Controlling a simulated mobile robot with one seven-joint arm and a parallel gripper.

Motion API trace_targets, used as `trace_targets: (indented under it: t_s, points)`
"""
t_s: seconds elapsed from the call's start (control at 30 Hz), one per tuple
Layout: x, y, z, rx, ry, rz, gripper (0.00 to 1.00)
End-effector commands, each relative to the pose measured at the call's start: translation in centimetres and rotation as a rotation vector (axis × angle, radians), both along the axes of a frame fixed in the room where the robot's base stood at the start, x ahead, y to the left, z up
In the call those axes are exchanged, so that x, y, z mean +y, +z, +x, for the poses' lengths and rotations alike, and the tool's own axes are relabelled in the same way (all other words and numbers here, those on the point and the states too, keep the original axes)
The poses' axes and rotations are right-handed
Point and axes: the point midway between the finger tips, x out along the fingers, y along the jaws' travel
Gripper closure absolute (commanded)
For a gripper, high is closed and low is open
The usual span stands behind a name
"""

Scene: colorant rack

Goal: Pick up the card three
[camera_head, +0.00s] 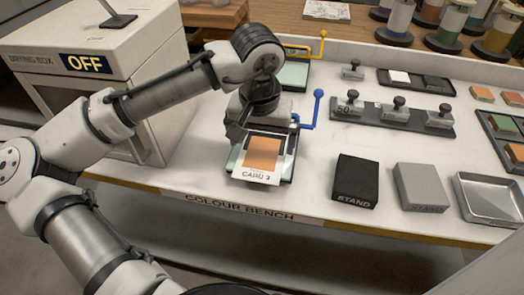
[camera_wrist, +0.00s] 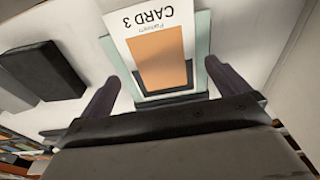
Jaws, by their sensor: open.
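Card three (camera_head: 262,157) is a white card with an orange patch and the print "CARD 3". It lies on a pale green plate (camera_head: 288,172) at the front of the bench, beneath the end of my arm. In the wrist view card three (camera_wrist: 158,45) lies between and beyond the two dark fingers, its label upside down. My gripper (camera_wrist: 162,75) is open, with one finger on either side of the card and nothing held. In the head view my gripper (camera_head: 250,128) is over the card's rear part and hides some of it. Finger contact with the card cannot be told.
A blue lever (camera_head: 318,108) rises close right of the card, with a yellow lever (camera_head: 322,48) behind. A black stand (camera_head: 355,181), a grey stand (camera_head: 420,187) and a metal tray (camera_head: 490,198) line the front right. The drying box (camera_head: 110,60) stands left.

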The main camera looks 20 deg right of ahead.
Motion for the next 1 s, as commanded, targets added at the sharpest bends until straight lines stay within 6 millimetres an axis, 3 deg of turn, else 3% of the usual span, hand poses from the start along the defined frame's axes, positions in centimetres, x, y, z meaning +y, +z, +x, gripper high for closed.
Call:
trace_targets:
  t_s: [0.2, 0.43, 0.7, 1.0]
  points:
    - [-0.1, -2.3, 0.3, 0.000, 0.000, 0.000, 0.00]
    - [-0.2, -2.5, 0.3, -0.001, -0.001, 0.000, 0.00]
    - [-0.2, -2.4, 0.3, -0.001, -0.001, 0.000, 0.32]
    - [-0.2, -2.2, 0.3, -0.002, -0.001, -0.001, 0.32]
